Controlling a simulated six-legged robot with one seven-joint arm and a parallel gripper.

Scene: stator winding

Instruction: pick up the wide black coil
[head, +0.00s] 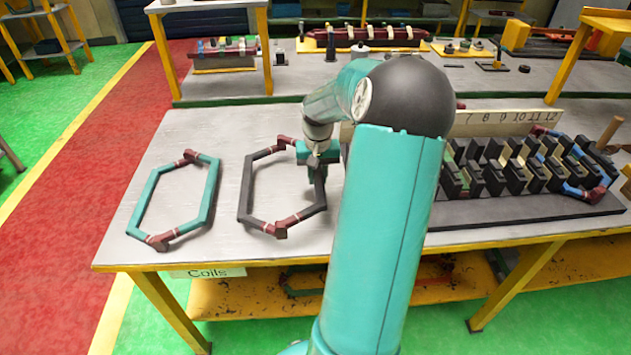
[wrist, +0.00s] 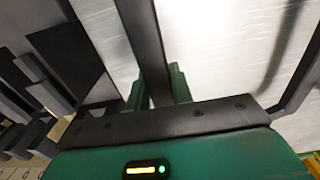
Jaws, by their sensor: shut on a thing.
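The wide black coil (head: 246,190) is a six-sided black loop with dark red wrapped ends, on the grey table left of my arm. My gripper (head: 318,175) is at the coil's right side and shut on that black bar. In the wrist view the black coil (wrist: 146,40) runs between the green fingers of my gripper (wrist: 158,88). Whether the coil touches the table or is slightly raised, I cannot tell. My arm hides part of the table to the right of the coil.
A teal coil (head: 139,205) lies to the left on the same table (head: 215,125). A numbered stator rack with black slots (head: 520,170) stands on the right. A paper "Coils" label (head: 208,272) hangs at the front edge. Another bench (head: 340,75) stands behind.

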